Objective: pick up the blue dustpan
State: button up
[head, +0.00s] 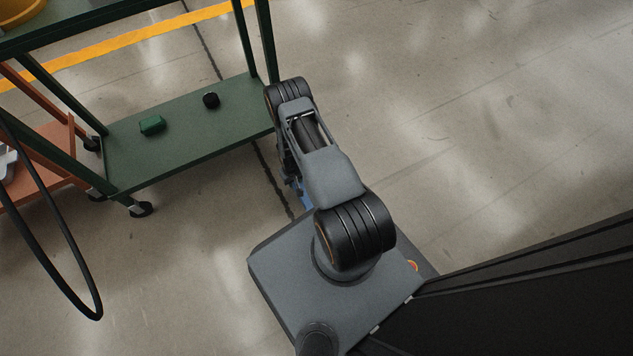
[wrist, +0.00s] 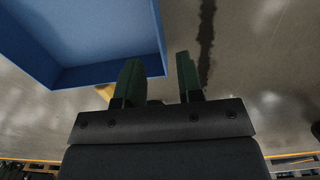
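The blue dustpan (wrist: 85,35) fills the upper left of the wrist view, its tray and raised walls showing, partly cut off by the frame. My gripper (wrist: 159,72) has two green fingers standing apart, with a clear gap. The left finger overlaps the dustpan's lower right corner, and the right finger is over bare floor. The dustpan's right edge shows in the gap; I cannot tell whether it is between the fingers in depth or touching. In the head view only a small patch of blue (head: 306,198) shows beside my arm, which hides most of that area.
A green cart (head: 190,150) stands left of my arm, with a green block (head: 152,125) and a small black object (head: 211,100) on its lower shelf. An orange cart (head: 50,150) and a black hose (head: 75,265) are farther left. The floor on the right is clear.

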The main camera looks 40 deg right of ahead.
aim_at(295, 187)
jog(key=shift+f+b, duration=1.8)
jog(key=shift+f, duration=1.15)
jog(key=shift+c, duration=0.3)
grip_shut()
jog(key=shift+r, duration=0.1)
